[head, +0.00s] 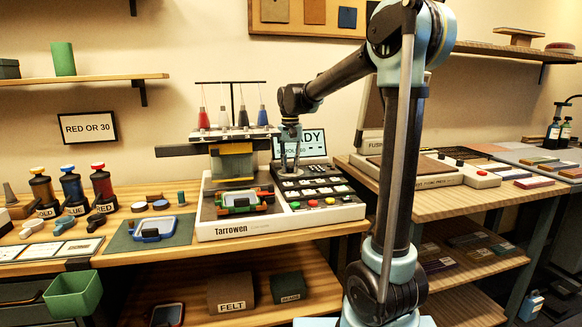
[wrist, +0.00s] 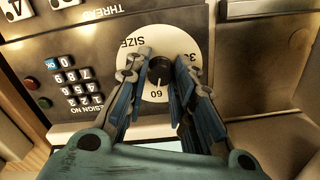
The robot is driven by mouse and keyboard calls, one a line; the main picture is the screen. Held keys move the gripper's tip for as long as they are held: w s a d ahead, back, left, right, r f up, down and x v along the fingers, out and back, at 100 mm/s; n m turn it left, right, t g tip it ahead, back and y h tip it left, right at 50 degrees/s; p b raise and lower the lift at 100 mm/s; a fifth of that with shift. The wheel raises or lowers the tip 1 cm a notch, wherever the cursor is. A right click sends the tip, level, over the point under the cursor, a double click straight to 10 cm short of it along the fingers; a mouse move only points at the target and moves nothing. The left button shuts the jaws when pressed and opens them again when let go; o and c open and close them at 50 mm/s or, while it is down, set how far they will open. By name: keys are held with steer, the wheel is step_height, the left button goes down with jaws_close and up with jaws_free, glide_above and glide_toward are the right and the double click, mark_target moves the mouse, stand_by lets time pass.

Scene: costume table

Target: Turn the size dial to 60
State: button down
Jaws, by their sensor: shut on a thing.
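The size dial is a round white plate (wrist: 178,42) marked SIZE with a dark knob (wrist: 160,68) at its centre. In the wrist view the lettering is upside down. The number 60 is just below the knob, with a short mark between them; another number at the right is partly hidden. I cannot tell for sure where the knob's pointer stands. My gripper (wrist: 159,75) has its fingers on either side of the knob, shut on it. In the head view my gripper (head: 290,160) reaches down to the control panel (head: 318,188) of the Tarrowen machine and hides the dial.
A keypad (wrist: 76,84) and red and green buttons sit left of the dial in the wrist view. The machine's screen (head: 313,143), partly hidden by my arm, stands behind the panel. Thread cones (head: 243,117) stand at its top. A sign (head: 87,127) reads RED OR 30.

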steer(key=shift+w+m, duration=0.15)
steer(key=shift+m, duration=0.15)
stand_by(0.4)
steer(key=c, duration=1.3)
jaws_free()
steer(key=shift+r, duration=0.1)
step_height(320, 180, up, 12)
steer(key=shift+f, duration=0.15)
